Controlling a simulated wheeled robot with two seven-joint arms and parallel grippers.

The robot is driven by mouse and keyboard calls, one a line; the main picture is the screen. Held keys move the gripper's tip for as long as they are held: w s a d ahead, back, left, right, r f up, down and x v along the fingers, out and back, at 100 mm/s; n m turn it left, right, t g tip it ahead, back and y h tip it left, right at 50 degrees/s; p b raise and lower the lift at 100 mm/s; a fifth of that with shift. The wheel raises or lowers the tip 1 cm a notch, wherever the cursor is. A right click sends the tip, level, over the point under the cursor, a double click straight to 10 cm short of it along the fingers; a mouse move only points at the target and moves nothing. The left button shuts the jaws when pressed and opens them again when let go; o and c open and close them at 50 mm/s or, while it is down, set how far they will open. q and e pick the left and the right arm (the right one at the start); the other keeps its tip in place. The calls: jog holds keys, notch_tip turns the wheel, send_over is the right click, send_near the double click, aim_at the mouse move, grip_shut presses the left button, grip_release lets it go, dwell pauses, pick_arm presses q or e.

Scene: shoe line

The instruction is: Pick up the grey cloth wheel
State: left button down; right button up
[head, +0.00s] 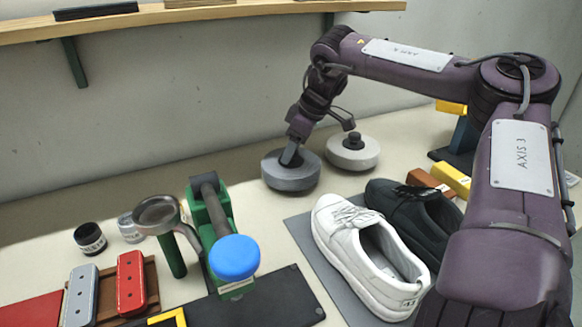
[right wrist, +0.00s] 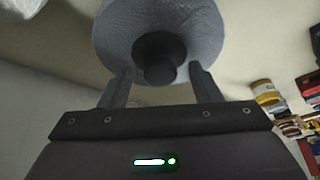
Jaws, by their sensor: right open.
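The grey cloth wheel (head: 291,171) lies flat on the bench in the middle of the head view. My right gripper (head: 292,156) is above it, pointing down, with its fingers at the wheel's centre. In the right wrist view the grey wheel (right wrist: 200,35) is at the top, with its dark hub knob (right wrist: 160,62) between the two finger tips. The fingers (right wrist: 160,88) stand apart on either side of the knob, with a gap to it. My left gripper is not in view.
A white cloth wheel (head: 352,152) with a dark knob stands close to the right. White (head: 345,245) and black (head: 425,220) shoes lie on a grey mat (head: 306,232) in front. A green stand with a blue pad (head: 234,257) is at the left front. A wooden shelf (head: 200,14) is on the wall.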

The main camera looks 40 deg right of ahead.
jog(key=shift+c, duration=0.5)
grip_shut()
jog(key=shift+r, duration=0.1)
jog(key=shift+r, duration=0.1)
